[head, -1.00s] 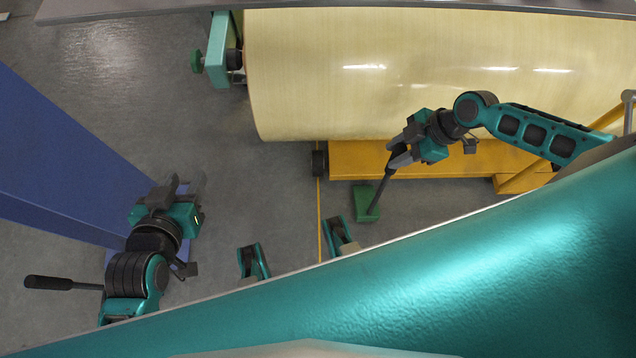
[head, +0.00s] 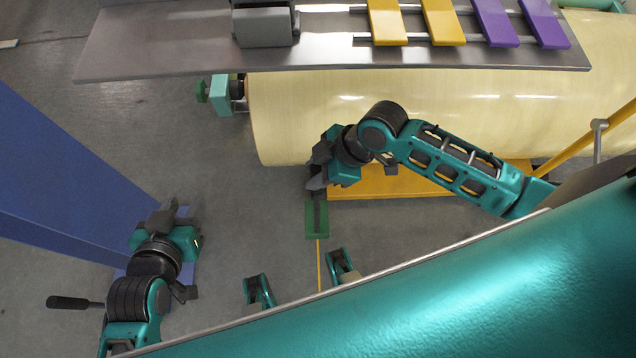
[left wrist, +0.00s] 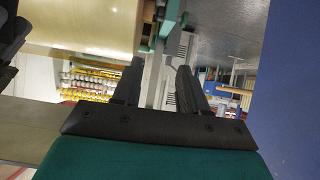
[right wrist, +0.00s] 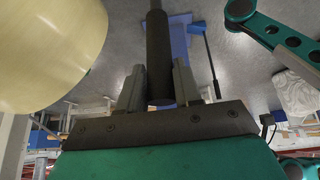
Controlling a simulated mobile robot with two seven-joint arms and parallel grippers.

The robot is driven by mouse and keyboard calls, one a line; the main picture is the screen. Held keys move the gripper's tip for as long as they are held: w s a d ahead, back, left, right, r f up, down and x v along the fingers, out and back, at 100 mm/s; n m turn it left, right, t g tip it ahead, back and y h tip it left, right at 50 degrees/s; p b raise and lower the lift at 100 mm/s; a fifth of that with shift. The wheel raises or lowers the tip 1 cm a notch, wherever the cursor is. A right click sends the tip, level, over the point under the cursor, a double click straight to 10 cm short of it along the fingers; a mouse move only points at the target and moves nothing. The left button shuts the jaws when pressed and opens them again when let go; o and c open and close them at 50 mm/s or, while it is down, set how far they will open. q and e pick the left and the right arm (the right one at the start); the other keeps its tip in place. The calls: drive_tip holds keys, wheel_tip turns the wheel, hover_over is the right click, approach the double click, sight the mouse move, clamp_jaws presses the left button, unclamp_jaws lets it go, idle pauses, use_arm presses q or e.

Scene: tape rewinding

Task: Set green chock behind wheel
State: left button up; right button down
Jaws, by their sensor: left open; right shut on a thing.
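The green chock (head: 317,222) is low near the floor, its dark handle rising from it. My right gripper (head: 317,180) is shut on that handle; the black handle (right wrist: 157,55) stands between the fingers in the right wrist view. The chock is just in front of the left end of the yellow cart (head: 385,184), beside the yellow floor line. The cart's wheel is hidden behind my right gripper, so I cannot tell whether the chock touches it. My left gripper (head: 165,212) is open and empty by the blue column; its fingers are apart in the left wrist view (left wrist: 158,85).
A large cream roll (head: 440,115) lies above the cart. A grey shelf (head: 330,65) with yellow and purple bars crosses the top. The blue column (head: 60,185) stands at left. Grey floor is clear between the column and the chock.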

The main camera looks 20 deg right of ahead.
sight(317, 194)
wheel_tip(317, 194, down, 11)
drive_tip(key=b, duration=0.3)
drive_tip(key=shift+w+b, duration=0.1)
drive_tip(key=shift+b, duration=0.3)
drive_tip(key=shift+f, duration=0.6)
drive_tip(key=shift+w+d+f+b, duration=0.2)
drive_tip(key=shift+w+b, duration=0.15)
drive_tip(key=shift+w, duration=0.3)
drive_tip(key=shift+w+d+f+b, duration=0.15)
drive_tip(key=shift+w+f+b, duration=0.15)
drive_tip(key=shift+w, duration=0.35)
drive_tip(key=shift+w+d+f+b, duration=0.2)
drive_tip(key=shift+w+b, duration=0.2)
drive_tip(key=shift+w, duration=0.25)
drive_tip(key=shift+f, duration=0.1)
drive_tip(key=c, duration=0.8)
unclamp_jaws()
drive_tip(key=shift+s+f, duration=0.15)
drive_tip(key=shift+s, duration=0.05)
